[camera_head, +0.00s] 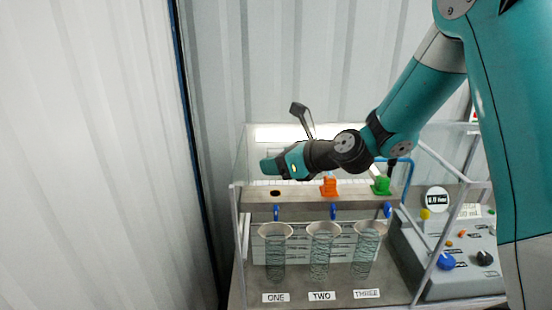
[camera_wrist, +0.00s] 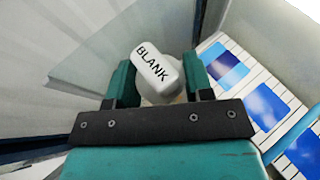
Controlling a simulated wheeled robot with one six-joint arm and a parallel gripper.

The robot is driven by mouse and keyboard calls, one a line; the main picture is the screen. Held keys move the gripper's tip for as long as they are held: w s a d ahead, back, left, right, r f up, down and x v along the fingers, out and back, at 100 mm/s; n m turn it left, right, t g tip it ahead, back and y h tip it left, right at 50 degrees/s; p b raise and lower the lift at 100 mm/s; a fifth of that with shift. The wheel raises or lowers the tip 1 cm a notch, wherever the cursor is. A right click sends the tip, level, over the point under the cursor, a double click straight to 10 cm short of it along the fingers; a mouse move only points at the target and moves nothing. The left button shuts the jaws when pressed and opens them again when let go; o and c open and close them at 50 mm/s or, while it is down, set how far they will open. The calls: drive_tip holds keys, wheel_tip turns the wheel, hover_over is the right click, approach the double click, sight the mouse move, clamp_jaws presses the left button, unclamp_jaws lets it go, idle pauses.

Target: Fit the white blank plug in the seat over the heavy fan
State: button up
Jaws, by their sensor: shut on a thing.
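The white blank plug (camera_wrist: 152,66), marked BLANK, is held between the two teal fingers of my gripper (camera_wrist: 157,80) in the wrist view. In the head view my gripper (camera_head: 268,166) is above the left end of the rig's top block, and the plug cannot be made out there. A dark open seat (camera_head: 275,193) is in the block above ONE. An orange plug (camera_head: 329,187) stands above TWO and a green plug (camera_head: 381,185) above THREE. Streaky teal fans show in the cups of ONE (camera_head: 275,255), TWO (camera_head: 320,255) and THREE (camera_head: 364,255); I cannot tell which is heaviest.
A clear frame (camera_head: 236,225) surrounds the rig. A grey control panel (camera_head: 425,265) with coloured knobs and a gauge (camera_head: 437,199) stands at right. A blue hose (camera_head: 410,178) rises behind the green plug. A corrugated wall (camera_head: 90,150) is at left.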

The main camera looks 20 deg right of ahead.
wheel_tip(320, 180, down, 5)
drive_tip(key=shift+r+b, duration=0.2)
drive_tip(key=shift+b, duration=1.05)
drive_tip(key=shift+r+p, duration=0.1)
drive_tip(key=shift+p, duration=0.8)
idle(0.5)
drive_tip(key=shift+f+b, duration=0.55)
drive_tip(key=shift+f, duration=0.35)
drive_tip(key=o, duration=1)
drive_tip(key=shift+s, duration=0.1)
drive_tip(key=b+v, duration=0.4)
drive_tip(key=v, duration=1.3)
drive_tip(key=shift+d+r+b, duration=0.1)
drive_tip(key=shift+r+b, duration=0.05)
drive_tip(key=shift+b, duration=0.15)
